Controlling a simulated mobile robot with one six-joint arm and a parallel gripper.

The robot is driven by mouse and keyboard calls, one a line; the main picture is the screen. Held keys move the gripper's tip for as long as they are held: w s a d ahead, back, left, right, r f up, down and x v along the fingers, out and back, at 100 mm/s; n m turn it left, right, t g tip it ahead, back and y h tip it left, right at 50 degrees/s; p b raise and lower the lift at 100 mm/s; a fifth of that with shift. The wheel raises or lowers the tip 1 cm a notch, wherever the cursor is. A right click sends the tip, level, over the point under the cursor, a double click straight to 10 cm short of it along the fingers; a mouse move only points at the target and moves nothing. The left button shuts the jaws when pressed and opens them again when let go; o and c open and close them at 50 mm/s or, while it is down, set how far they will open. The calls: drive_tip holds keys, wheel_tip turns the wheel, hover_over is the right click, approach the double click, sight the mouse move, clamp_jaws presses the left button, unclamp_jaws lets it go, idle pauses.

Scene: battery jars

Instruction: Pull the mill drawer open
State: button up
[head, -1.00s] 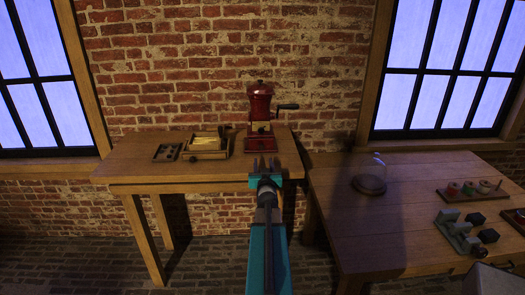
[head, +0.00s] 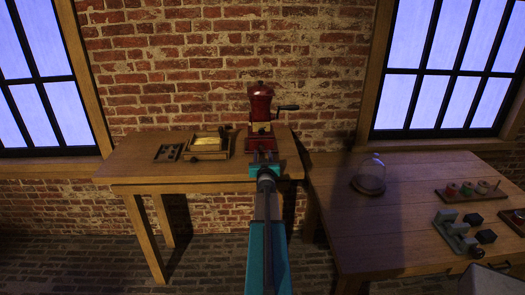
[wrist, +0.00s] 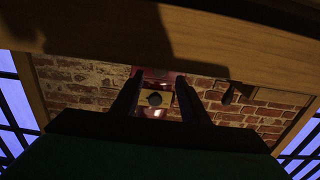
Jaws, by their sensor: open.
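The red mill (head: 260,100) stands upright at the back of the left wooden table, with its dark crank (head: 287,107) out to the right. In the wrist view, the fingers (wrist: 155,92) lie on either side of the knob in the picture. I see no contact with it. I cannot tell the exact gap.
An open wooden box (head: 208,155) and a small dark tray (head: 168,153) stand left of the mill. The right table (head: 350,225) carries a glass dome (head: 370,174) and several small parts. A brick wall (head: 210,60) is close behind the mill.

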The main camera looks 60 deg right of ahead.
sight(262, 148)
drive_tip(key=shift+p+x, duration=0.6)
drive_tip(key=shift+x, duration=1.45)
clamp_jaws()
